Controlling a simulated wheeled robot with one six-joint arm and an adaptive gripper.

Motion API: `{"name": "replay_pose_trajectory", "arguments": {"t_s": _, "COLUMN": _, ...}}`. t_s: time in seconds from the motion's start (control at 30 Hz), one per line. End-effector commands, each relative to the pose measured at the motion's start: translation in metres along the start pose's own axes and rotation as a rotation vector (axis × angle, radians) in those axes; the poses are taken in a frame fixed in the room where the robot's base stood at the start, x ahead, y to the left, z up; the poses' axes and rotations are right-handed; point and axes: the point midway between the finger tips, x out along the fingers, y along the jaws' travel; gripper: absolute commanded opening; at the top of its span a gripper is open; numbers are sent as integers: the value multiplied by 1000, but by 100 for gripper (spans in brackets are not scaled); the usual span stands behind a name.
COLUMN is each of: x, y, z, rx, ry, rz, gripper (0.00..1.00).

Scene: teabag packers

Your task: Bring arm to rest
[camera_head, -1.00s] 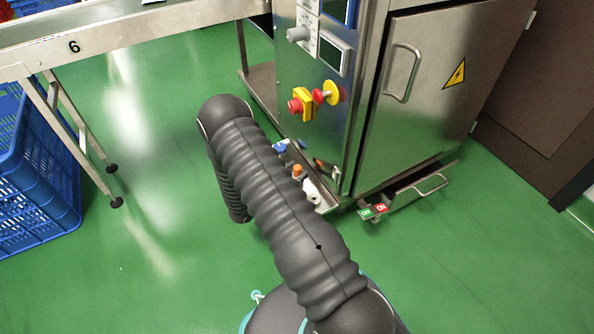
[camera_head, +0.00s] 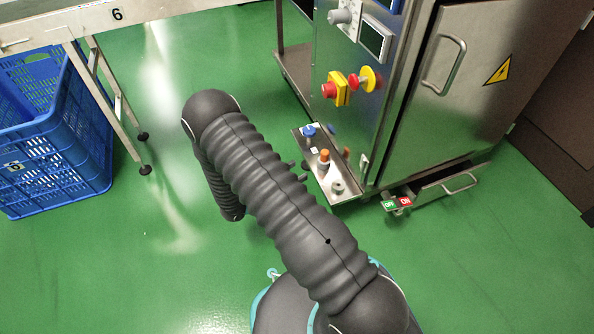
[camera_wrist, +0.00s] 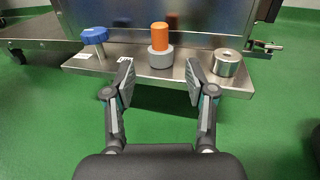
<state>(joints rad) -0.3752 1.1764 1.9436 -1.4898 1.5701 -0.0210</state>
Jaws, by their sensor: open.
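My gripper (camera_wrist: 158,85) is open and empty in the wrist view, its two fingers spread apart. Past the fingers is a steel shelf (camera_wrist: 115,68) on the machine's lower side. It bears a blue knob (camera_wrist: 95,37), an orange-topped grey piece (camera_wrist: 160,45) and a steel cylinder (camera_wrist: 228,62). Nothing is between the fingertips. In the head view my arm reaches up and left over the floor, then bends down. Only small dark tips, likely of my gripper, show behind the arm beside the shelf (camera_head: 347,190).
A conveyor table (camera_head: 150,12) and a blue crate (camera_head: 60,140) are at the left. Green floor (camera_head: 180,250) is clear between.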

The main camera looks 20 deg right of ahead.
Motion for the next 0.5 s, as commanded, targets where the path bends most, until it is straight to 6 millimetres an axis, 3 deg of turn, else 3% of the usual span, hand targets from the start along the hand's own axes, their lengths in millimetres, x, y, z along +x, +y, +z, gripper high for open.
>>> {"name": "replay_pose_trajectory", "arguments": {"t_s": 0.37, "x": 0, "y": 0, "z": -2, "rx": 1, "ry": 9, "rz": 0, "gripper": 55}}
{"name": "replay_pose_trajectory", "arguments": {"t_s": 0.5, "x": 0, "y": -16, "z": -15, "rx": -1, "ry": 66, "rz": -64, "gripper": 55}}
